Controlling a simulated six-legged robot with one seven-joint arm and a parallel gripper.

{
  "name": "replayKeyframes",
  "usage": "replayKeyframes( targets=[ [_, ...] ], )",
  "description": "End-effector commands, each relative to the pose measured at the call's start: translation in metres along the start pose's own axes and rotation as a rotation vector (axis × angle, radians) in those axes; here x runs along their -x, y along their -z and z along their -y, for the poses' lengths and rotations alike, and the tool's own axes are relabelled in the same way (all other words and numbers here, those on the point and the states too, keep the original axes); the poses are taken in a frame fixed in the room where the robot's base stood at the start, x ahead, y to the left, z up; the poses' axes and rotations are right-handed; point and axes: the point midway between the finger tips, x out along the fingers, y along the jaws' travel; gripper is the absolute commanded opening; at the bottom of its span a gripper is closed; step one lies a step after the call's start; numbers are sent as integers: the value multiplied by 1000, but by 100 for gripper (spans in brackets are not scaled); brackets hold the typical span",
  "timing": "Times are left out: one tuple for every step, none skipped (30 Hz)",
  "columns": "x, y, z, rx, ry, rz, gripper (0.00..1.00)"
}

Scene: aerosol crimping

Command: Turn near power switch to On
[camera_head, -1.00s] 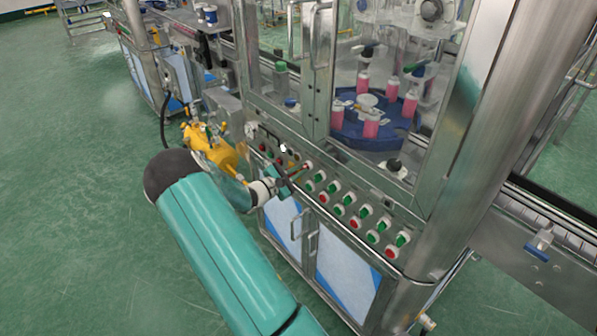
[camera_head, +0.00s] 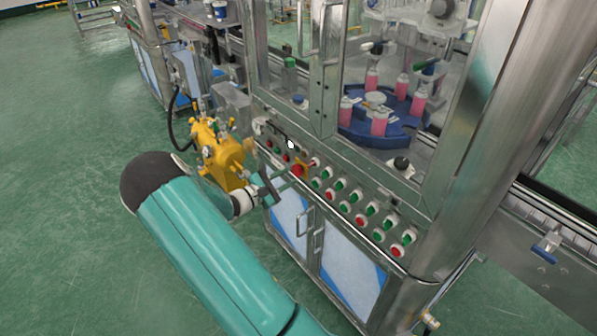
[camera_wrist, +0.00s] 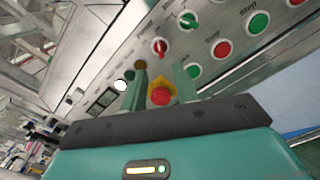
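A metal control panel (camera_head: 335,182) runs along the front of the machine. A red rotary switch (camera_head: 313,163) on a white ring sits at its upper middle. In the wrist view this red switch (camera_wrist: 160,46) is above my fingers, with a green rotary switch (camera_wrist: 188,20) at its upper right. I cannot read which is labelled power. My gripper (camera_head: 268,187) is by the panel's left part. In the wrist view my gripper (camera_wrist: 160,84) has its fingers apart and empty. A red mushroom button (camera_wrist: 160,96) on a yellow base shows between them; contact cannot be told.
Several red and green buttons (camera_head: 359,222) line the panel to the right. A yellow pump-like unit (camera_head: 222,160) stands close left of my gripper. A cabinet door handle (camera_head: 299,220) sticks out below. Green floor (camera_head: 60,180) is clear at left.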

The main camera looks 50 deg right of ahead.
Motion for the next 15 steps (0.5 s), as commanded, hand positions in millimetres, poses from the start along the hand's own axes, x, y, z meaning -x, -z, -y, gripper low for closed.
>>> replayKeyframes(
  targets=[
    [12, 0, -1, 0, -2, -1, 30],
    [18, 0, -1, 0, -3, -1, 30],
    [26, 0, -1, 0, -3, -2, 30],
    [31, 0, 0, 0, -1, -1, 30],
    [36, 0, -1, 0, -2, 0, 30],
    [42, 0, -1, 0, -2, 0, 30],
    [45, 0, 0, 0, -1, 0, 30],
    [48, 0, 0, -1, 0, 0, 30],
    [52, 0, 0, -1, 0, 0, 30],
    [54, 0, 0, -1, 0, 0, 30],
    [55, 0, 0, -1, 0, 0, 30],
    [56, 0, 0, -1, 0, 1, 30],
    [57, 0, 0, -1, 0, 1, 30],
    [57, 0, 0, -1, 0, 1, 30],
    [57, 0, 0, -1, 1, 1, 30]
  ],
)
